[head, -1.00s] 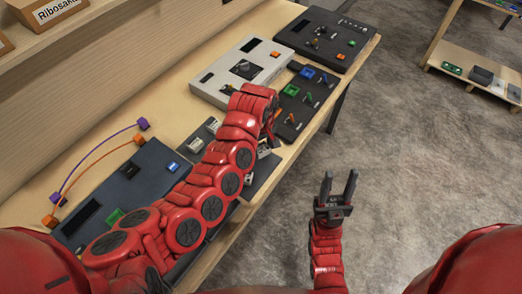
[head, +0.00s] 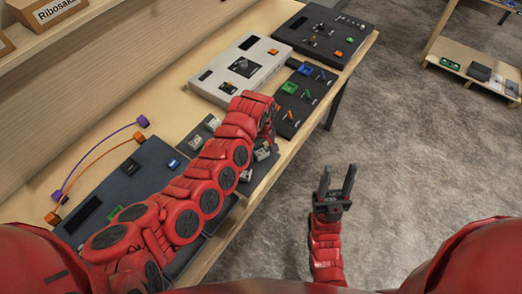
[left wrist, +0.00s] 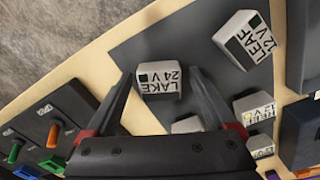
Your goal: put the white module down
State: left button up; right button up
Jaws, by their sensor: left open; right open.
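A white module labelled LAKE 24 V (left wrist: 160,80) rests on a dark mat (left wrist: 150,45) in the left wrist view. My left gripper (left wrist: 160,74) is open, with one finger on each side of this module; I cannot tell whether either finger touches it. In the head view my left gripper (head: 270,128) is mostly hidden by its own arm, with a white module (head: 262,153) just below it. My right gripper (head: 336,183) is open and empty over the floor beside the table.
Other white modules lie on the mat, including LEAF 12 V (left wrist: 250,42) and one (left wrist: 254,106) near the right. A switch panel (head: 303,97), a pale console (head: 240,68) and a dark console (head: 325,35) stand further along the table. Floor lies beyond the table edge.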

aim_at(261, 150)
pick_arm(q)
jog(key=shift+r, duration=0.1)
notch_tip(261, 150, up, 8)
jog(key=b, duration=0.3)
jog(key=shift+w+r, duration=0.15)
jog(key=shift+r, duration=0.05)
notch_tip(261, 150, up, 4)
jog(key=shift+f+p, duration=0.15)
jog(key=shift+p, duration=0.15)
jog(key=shift+s, duration=0.2)
